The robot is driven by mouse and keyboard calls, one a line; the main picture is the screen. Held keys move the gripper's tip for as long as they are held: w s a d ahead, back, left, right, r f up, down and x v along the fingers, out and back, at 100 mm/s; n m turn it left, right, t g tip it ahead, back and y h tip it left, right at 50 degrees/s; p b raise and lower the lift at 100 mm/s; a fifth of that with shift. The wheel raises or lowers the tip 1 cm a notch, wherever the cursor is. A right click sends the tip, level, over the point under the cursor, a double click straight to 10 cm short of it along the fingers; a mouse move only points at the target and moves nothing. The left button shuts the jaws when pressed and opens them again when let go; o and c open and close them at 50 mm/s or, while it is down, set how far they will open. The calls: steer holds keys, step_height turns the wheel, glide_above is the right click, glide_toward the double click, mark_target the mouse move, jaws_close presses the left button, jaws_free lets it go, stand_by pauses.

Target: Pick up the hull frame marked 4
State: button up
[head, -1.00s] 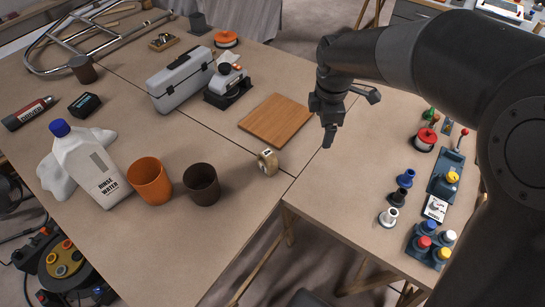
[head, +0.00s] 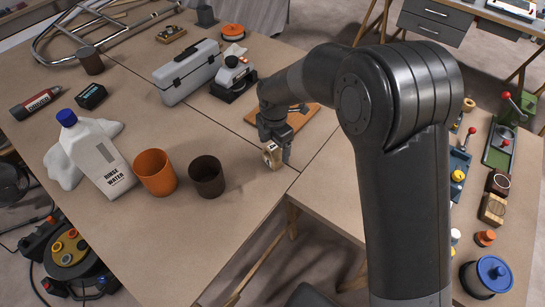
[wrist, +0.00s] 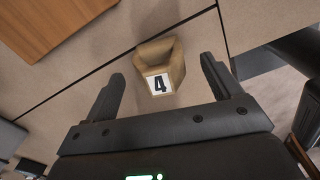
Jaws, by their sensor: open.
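The hull frame marked 4 (wrist: 172,60) is a small tan wooden piece with a white label bearing a black 4. In the wrist view it stands on the table just beyond and between the two fingertips of my gripper (wrist: 163,72), apart from both. In the head view the frame (head: 271,158) is near the table's front corner, partly hidden by my gripper (head: 277,150), which is right over it. My gripper is open and empty.
A wooden board (head: 306,122) lies behind my gripper. A dark brown cup (head: 207,177), an orange cup (head: 155,172) and a rinse water bottle (head: 98,155) stand to the left. A grey toolbox (head: 188,73) is further back. Table seams (wrist: 65,97) run near the frame.

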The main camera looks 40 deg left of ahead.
mark_target(273, 155)
steer(key=f, duration=0.5)
steer(key=shift+s+a, duration=0.15)
steer(key=shift+s, duration=0.05)
steer(key=shift+c, duration=0.3)
steer(key=c, duration=1.1)
